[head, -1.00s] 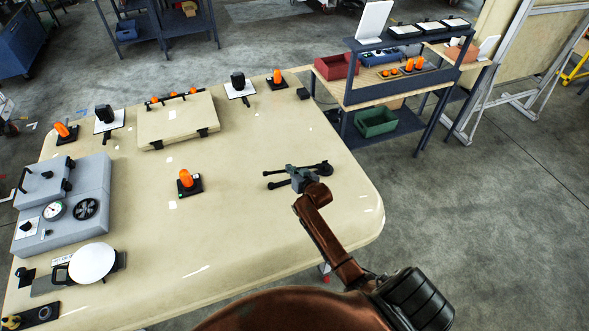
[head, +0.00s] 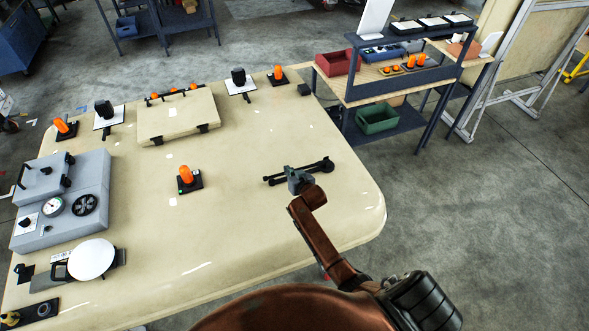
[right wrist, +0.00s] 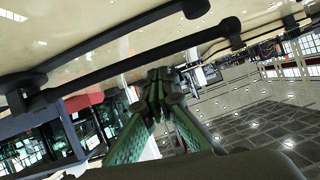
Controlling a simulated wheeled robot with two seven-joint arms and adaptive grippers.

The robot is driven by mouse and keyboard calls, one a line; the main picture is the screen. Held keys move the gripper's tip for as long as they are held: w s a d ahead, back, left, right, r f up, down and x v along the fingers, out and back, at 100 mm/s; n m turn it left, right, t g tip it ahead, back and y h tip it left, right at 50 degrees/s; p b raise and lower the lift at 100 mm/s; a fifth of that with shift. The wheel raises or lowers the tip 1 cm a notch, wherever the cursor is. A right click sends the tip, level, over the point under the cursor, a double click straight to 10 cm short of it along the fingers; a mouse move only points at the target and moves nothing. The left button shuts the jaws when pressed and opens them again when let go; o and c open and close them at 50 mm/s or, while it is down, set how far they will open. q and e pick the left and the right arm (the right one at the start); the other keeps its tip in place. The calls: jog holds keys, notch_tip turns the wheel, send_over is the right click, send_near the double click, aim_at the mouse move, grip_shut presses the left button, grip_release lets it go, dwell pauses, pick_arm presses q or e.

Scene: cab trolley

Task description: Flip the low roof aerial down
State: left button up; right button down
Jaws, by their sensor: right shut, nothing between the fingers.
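The low roof aerial (head: 316,167) is a thin black rod with thicker ends. It shows at the right part of the cream roof in the head view, stretched low along the surface. In the right wrist view a dark rod (right wrist: 130,61) crosses the upper picture, with a thicker mount at its left end and a second dark bar behind it. My right gripper (head: 297,174) is at the rod's middle and hides part of it; its green-padded fingers (right wrist: 157,85) are shut and empty, just below the rod in the wrist view. Contact cannot be told. My left gripper is out of view.
An orange beacon (head: 186,175) stands on the roof left of the aerial. A cream hatch (head: 178,120) and a grey unit with a gauge (head: 95,170) lie further left. A trolley (head: 400,85) with bins stands behind right. The roof near the aerial is clear.

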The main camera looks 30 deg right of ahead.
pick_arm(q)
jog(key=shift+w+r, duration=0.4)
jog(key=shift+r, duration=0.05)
pick_arm(e)
jog(key=s+a+r, duration=0.1)
jog(key=s+r, duration=0.6)
jog(key=s, duration=0.1)
jog(key=shift+s+r, duration=0.15)
jog(key=shift+r, duration=0.1)
